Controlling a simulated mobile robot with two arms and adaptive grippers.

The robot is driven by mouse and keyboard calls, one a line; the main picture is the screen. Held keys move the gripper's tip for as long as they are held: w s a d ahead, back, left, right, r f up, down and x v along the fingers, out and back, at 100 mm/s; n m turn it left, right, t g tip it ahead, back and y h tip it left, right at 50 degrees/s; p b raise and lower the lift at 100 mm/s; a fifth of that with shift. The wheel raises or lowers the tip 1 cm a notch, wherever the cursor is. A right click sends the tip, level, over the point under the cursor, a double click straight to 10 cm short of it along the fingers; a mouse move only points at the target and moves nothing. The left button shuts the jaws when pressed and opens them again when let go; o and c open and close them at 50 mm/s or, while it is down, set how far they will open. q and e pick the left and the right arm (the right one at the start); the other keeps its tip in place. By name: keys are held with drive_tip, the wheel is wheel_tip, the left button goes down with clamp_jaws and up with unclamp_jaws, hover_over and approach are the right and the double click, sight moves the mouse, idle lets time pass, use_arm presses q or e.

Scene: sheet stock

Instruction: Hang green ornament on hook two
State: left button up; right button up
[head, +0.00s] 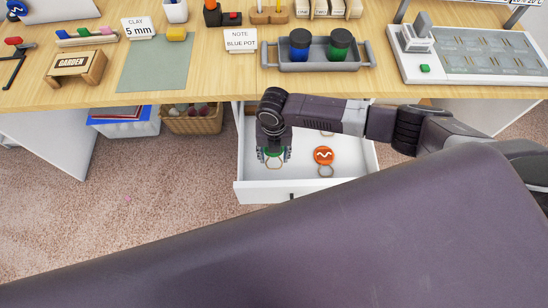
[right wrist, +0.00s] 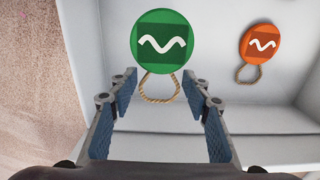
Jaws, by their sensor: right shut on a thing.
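In the head view my right gripper (head: 273,156) reaches down into the open white drawer (head: 300,184), mostly hiding the green ornament. An orange ornament (head: 323,155) with its loop lies in the drawer to the right; it also shows in the right wrist view (right wrist: 261,44). My left gripper and hook two are not in view.
The wooden table (head: 205,75) stands above the drawer. On it are a grey tray (head: 317,66) with two pots, a note sign (head: 240,41), a green mat (head: 152,70) and a grey-white station (head: 470,70). A wicker basket (head: 192,122) sits below, left of the drawer.

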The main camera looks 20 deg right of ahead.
wheel_tip(320, 180, up, 22)
drive_tip(key=p, duration=1.5)
idle(0.5)
idle(1.0)
drive_tip(key=s+d+r+m+b, duration=0.2)
drive_tip(key=s+r+m+b, duration=0.2)
drive_tip(key=m, duration=1.2)
drive_tip(key=s+d+r+m+b, duration=0.3)
drive_tip(key=r+m+b, duration=0.4)
drive_tip(key=m, duration=0.9)
drive_tip(key=shift+s+d+r+m+b, duration=0.4)
drive_tip(key=shift+s+b, duration=0.15)
drive_tip(key=shift+b, duration=1.05)
drive_tip(key=shift+f, duration=0.1)
